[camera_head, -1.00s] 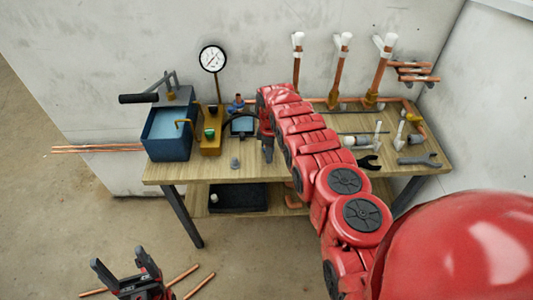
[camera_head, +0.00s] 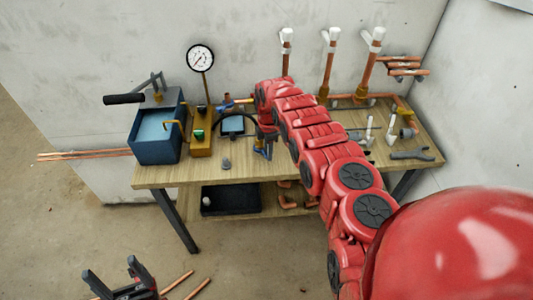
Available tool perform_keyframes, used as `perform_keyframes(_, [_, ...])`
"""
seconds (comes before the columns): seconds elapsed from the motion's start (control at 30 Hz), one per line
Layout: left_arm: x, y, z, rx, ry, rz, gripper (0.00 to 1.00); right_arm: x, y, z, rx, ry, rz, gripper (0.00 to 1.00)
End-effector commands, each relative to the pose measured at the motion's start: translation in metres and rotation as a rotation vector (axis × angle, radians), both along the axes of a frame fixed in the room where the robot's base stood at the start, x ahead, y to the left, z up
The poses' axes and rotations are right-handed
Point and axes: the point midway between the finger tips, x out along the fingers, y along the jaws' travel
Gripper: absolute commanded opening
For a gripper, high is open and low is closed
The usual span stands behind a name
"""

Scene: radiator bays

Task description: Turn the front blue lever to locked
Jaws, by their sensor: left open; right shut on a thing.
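My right gripper (camera_head: 264,145) hangs at the end of the red arm, over the front middle of the workbench. It is shut on a small blue part (camera_head: 262,153), which looks like the front blue lever. The jaws and arm cover most of it, so its angle cannot be told. Another small blue piece (camera_head: 227,98) sits on the pipework behind, left of the arm. My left gripper (camera_head: 122,280) is open and empty, low at the bottom left, away from the bench.
A blue tank with a black-handled pump (camera_head: 157,138) and a pressure gauge (camera_head: 200,58) stand on the left of the workbench (camera_head: 180,176). Capped copper pipes (camera_head: 328,68) rise at the back. A wrench (camera_head: 412,154) lies at the right. Copper rods (camera_head: 177,283) lie on the floor.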

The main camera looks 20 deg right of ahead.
Motion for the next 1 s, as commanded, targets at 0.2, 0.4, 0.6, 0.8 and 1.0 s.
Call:
perform_keyframes(0.2, [0.0, 0.0, -0.0059, 0.0, 0.0, 0.0, 0.8, 0.0015, -0.0035, -0.0001, -0.002, -0.004, 0.045, 0.0])
perform_keyframes(0.4, [0.0, 0.0, -0.007, 0.0, 0.0, 0.0, 0.8, 0.0017, -0.0041, 0.0006, -0.001, -0.003, 0.062, 0.0])
perform_keyframes(0.6, [0.0, -0.0001, -0.0071, 0.0, 0.0, 0.0, 0.8, 0.0015, -0.0042, 0.0009, -0.001, -0.003, 0.066, 0.0])
perform_keyframes(0.8, [0.0, -0.0001, -0.007, 0.0, 0.0, 0.0, 0.8, 0.0014, -0.0042, 0.0009, -0.001, -0.002, 0.066, 0.0])
perform_keyframes(1.0, [0.0, 0.0, -0.007, 0.0, 0.0, 0.0, 0.8, 0.0011, -0.0041, 0.0006, -0.001, -0.001, 0.065, 0.59])
